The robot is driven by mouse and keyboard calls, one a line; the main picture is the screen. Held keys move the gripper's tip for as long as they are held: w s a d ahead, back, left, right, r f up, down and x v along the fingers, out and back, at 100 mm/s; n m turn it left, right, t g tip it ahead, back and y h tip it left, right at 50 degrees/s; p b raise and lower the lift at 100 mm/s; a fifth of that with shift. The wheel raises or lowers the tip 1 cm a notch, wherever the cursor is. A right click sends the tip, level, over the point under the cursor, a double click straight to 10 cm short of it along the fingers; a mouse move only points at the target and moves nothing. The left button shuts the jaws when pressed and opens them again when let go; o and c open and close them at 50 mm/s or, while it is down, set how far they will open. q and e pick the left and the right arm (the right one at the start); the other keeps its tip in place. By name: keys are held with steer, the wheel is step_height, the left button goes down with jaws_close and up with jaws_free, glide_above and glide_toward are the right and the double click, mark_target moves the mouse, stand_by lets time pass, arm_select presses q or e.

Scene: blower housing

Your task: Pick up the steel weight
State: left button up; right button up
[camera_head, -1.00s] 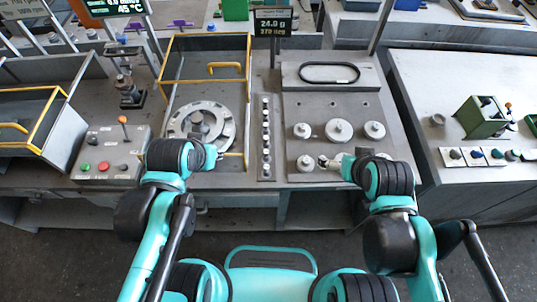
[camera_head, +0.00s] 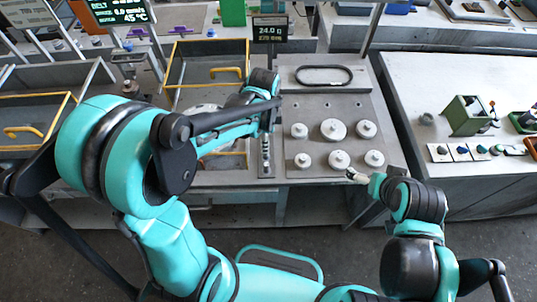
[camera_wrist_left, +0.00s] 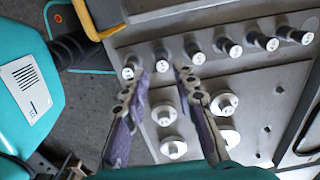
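A row of small dark cylinders with bright steel tops stands on a narrow strip (camera_head: 266,174); which one is the steel weight I cannot tell. In the left wrist view one such cylinder (camera_wrist_left: 162,60) shows between and just beyond the fingertips of my left gripper (camera_wrist_left: 158,72). The fingers are spread and hold nothing. In the head view my left gripper (camera_head: 268,118) is over this row, partly hidden by its own arm. My right gripper (camera_head: 354,176) is at the front edge of the plate with white knobbed discs; its fingers are too small to read.
Several white discs (camera_head: 333,130) and a black oval ring (camera_head: 323,76) lie on the grey plate right of the row. A yellow-edged tray (camera_head: 208,47) is behind my left arm. A green block (camera_head: 465,116) stands on the right bench.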

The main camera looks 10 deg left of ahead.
arm_select(q)
steer(key=f, duration=0.2)
steer(key=f+b, duration=0.1)
steer(key=f, duration=0.1)
steer(key=f+b, duration=0.1)
steer(key=f, duration=0.1)
steer(key=shift+w+d, duration=0.2)
steer(key=shift+w, duration=0.05)
jaws_close()
